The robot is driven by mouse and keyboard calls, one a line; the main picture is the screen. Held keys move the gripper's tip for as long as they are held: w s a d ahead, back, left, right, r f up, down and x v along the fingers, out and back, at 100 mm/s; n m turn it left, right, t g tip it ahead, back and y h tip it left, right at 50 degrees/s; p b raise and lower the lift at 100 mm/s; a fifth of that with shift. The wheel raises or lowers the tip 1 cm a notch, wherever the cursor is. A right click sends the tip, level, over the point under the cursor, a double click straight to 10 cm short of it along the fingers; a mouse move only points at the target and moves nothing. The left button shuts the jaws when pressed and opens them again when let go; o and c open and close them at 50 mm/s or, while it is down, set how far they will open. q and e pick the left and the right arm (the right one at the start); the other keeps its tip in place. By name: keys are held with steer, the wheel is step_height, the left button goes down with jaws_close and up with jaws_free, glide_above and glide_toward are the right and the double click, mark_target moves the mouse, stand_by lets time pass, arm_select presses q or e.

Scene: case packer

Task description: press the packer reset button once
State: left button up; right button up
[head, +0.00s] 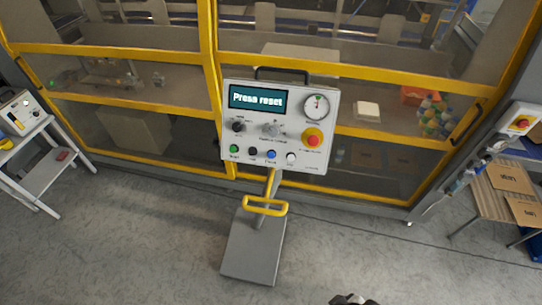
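The packer control panel (265,112) stands upright on a grey post in the middle of the head view. Its screen (258,98) reads "Press reset". Along its lower edge are a green button (234,149), a black button (252,151), a blue button (271,154) and a white button (291,158). Their labels are too small to read. My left gripper is out of view.
The yellow-framed packer (120,53) stands behind the panel. A yellow handle (265,206) and grey base plate (253,262) are below the panel. A white table (45,165) is at left; a table with cardboard pieces (510,178) is at right. Floor in front is clear.

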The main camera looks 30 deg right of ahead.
jaws_close()
stand_by(0.3)
steer(key=shift+w, duration=0.15)
stand_by(1.0)
